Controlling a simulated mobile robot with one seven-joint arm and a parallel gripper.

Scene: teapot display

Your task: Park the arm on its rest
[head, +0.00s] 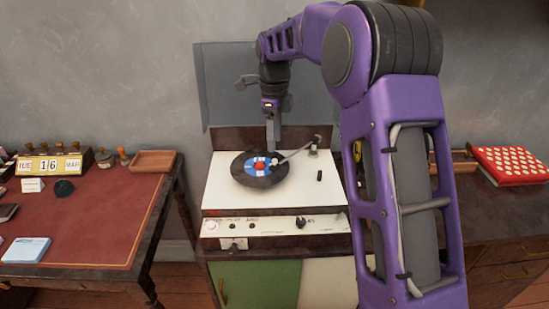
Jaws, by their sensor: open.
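A record player (225,194) with a white top stands in the middle of the head view, its clear lid (225,90) raised behind it. A black record (243,179) with a blue and red label lies on it. The pale tonearm (295,151) runs from its pivot (313,150) at the right toward the record's label; I cannot tell whether its tip touches the record. A small dark upright peg (319,176) stands right of the record; I cannot tell whether it is the rest. My gripper (272,147) points down, open, over the record's back edge, close to the tonearm's tip.
The front panel (275,226) has knobs. A red-topped desk (100,220) at left holds a calendar (48,165), stamps, a wooden tray (153,161) and a blue pad (26,250). At right, a red dotted box (512,164) sits on a dark cabinet. My purple arm hides the player's right side.

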